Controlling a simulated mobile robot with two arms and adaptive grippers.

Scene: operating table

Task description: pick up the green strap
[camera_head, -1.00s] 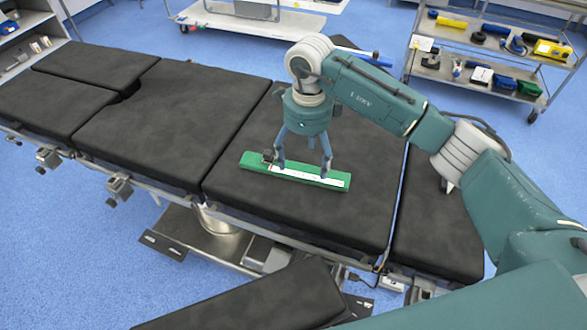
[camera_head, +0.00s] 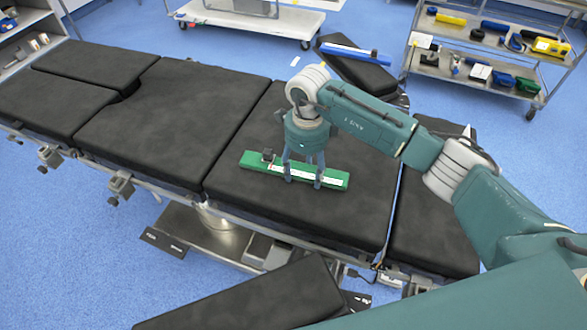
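The green strap (camera_head: 262,168) lies lengthwise on a black cushion section of the operating table, in the head view. It is a long, flat green bar with a white strip along it and a small dark buckle near its left end. My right gripper (camera_head: 303,184) points down over the right half of the strap. Its two fingers stand apart, spaced along the strap's length, with green and white showing between them. Whether the fingertips touch the strap cannot be told. My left gripper is not in view.
The black operating table (camera_head: 150,120) fills the middle, with clear cushions left of the strap. A blue bar (camera_head: 345,52) lies on a black pad (camera_head: 365,75) behind my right arm. A cart (camera_head: 470,70) with tools stands at back right. Another black cushion (camera_head: 250,300) is in front.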

